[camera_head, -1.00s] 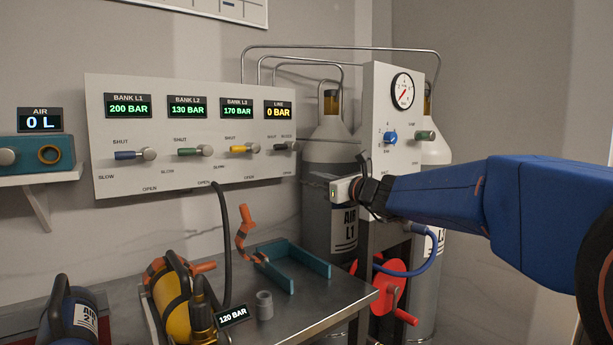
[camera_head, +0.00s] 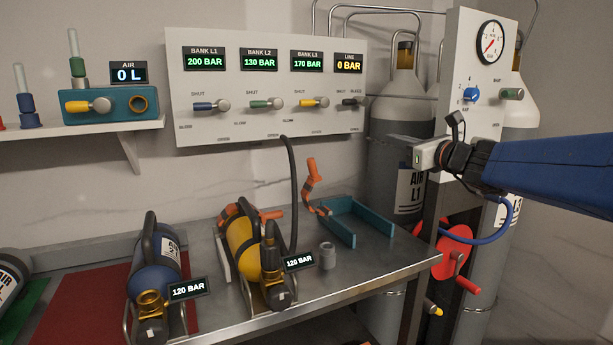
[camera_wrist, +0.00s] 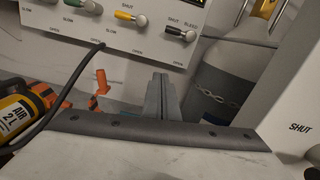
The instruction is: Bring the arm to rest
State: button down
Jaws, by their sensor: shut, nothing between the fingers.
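My arm reaches in from the right edge of the head view, in a blue sleeve. My gripper (camera_head: 400,142) is in front of the grey cylinder marked AIR L1 (camera_head: 398,215), to the right of the valve panel and above the bench. In the wrist view my gripper (camera_wrist: 161,90) shows its two fingers together, with nothing between them. It appears clear of the panel and cylinder, though the exact gap cannot be told.
The white valve panel (camera_head: 270,135) and a gauge column (camera_head: 462,120) flank the gripper.

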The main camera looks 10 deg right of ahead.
jog(key=s+a+f+n+g+y, duration=0.1)
jog(key=s+a+f+n+g, duration=0.3)
jog(key=s+a+f+n, duration=0.35)
jog(key=s+a+f+n+g, duration=0.4)
jog(key=s+a+f+n, duration=0.1)
jog(key=s+f+n, duration=0.45)
jog(key=s+d+f+n+g+h, duration=0.2)
jog(key=s+d+f+n+h, duration=0.1)
jog(key=s+f+n, duration=0.3)
jog(key=s+d+f+n+g+h, duration=0.2)
jog(key=s+d+f+n+h, duration=0.2)
jog(key=s+f, duration=0.6)
jog(key=s+d+n, duration=0.1)
jog(key=d+n, duration=0.1)
jog(key=n, duration=0.1)
jog(key=shift+s+d+f+n, duration=0.25)
jog(key=shift+s+n, duration=0.05)
jog(key=shift+s, duration=0.1)
